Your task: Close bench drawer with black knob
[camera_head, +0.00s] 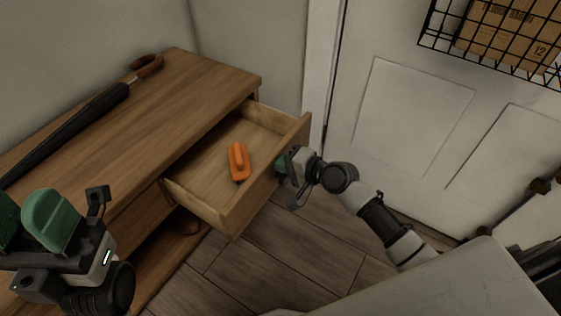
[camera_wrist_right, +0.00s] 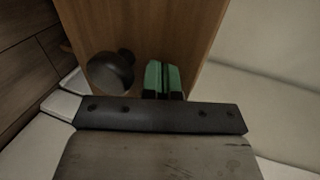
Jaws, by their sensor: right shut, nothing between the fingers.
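The wooden bench drawer (camera_head: 244,207) stands pulled out of the bench, and an orange object (camera_head: 238,161) lies inside it. My right gripper (camera_head: 284,163) is at the outer face of the drawer front. In the right wrist view the black knob (camera_wrist_right: 110,72) sits on the drawer front (camera_wrist_right: 190,30), just left of my green fingertips (camera_wrist_right: 163,79). The fingers are shut together with nothing between them, and are close to the wood; I cannot tell if they touch it. The knob is hidden in the head view. My left gripper (camera_head: 60,215) is at the lower left; its jaw state is unclear.
The bench top (camera_head: 170,90) holds a dark umbrella (camera_head: 80,120) with a brown handle. A white door (camera_head: 410,110) and a black wire basket (camera_head: 440,35) with a cardboard box are at right. Floor (camera_head: 270,250) shows below the drawer.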

